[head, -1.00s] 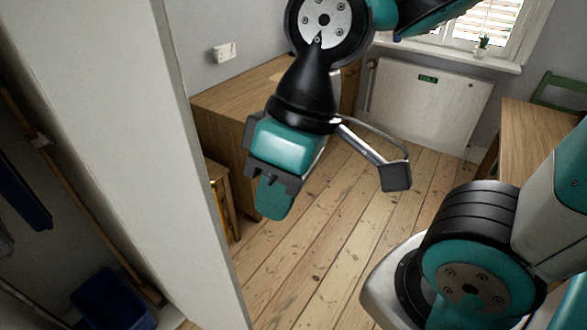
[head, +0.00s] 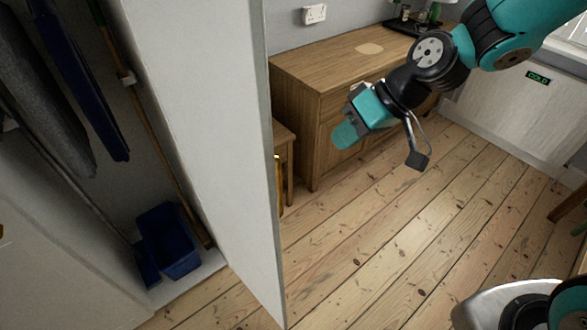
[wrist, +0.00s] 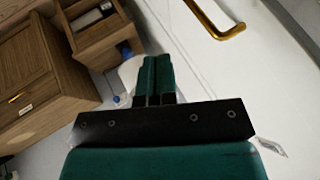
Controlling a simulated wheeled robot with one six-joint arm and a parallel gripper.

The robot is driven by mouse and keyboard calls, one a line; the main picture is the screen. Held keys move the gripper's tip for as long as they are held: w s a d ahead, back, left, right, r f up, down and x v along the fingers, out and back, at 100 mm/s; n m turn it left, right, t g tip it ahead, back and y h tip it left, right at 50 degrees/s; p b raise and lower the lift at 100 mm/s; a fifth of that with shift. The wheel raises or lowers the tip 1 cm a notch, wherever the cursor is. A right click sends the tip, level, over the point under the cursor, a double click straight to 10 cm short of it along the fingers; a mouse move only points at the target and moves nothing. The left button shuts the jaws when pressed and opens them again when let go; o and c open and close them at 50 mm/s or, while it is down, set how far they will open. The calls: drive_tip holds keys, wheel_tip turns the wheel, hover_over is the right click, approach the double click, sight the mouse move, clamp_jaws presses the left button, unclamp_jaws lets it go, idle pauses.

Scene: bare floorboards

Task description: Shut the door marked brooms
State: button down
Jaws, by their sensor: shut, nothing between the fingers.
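A tall pale door (head: 205,130) stands open in the head view, its free edge toward me, beside a cupboard holding a broom (head: 150,130). No "brooms" marking is readable. My gripper (head: 345,135) is raised to the right of the door, with a gap between them in the picture. In the wrist view its teal fingers (wrist: 156,62) are together and empty. A white surface there, probably the door's outer face, carries a brass handle (wrist: 222,25) ahead and right of the fingers. A small label (wrist: 270,147) on it is unreadable.
A blue bucket (head: 170,243) and a dark blue folded item (head: 85,75) are inside the cupboard. A wooden sideboard (head: 320,85) and a small wooden stool (head: 286,160) stand behind the door. Bare floorboards (head: 400,240) lie clear to the right.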

drive_tip(key=s+a+f+p, duration=0.1)
drive_tip(key=a+f+p, duration=0.3)
drive_tip(key=a+f, duration=0.3)
drive_tip(key=shift+a+f, duration=0.25)
drive_tip(key=shift+a, duration=0.8)
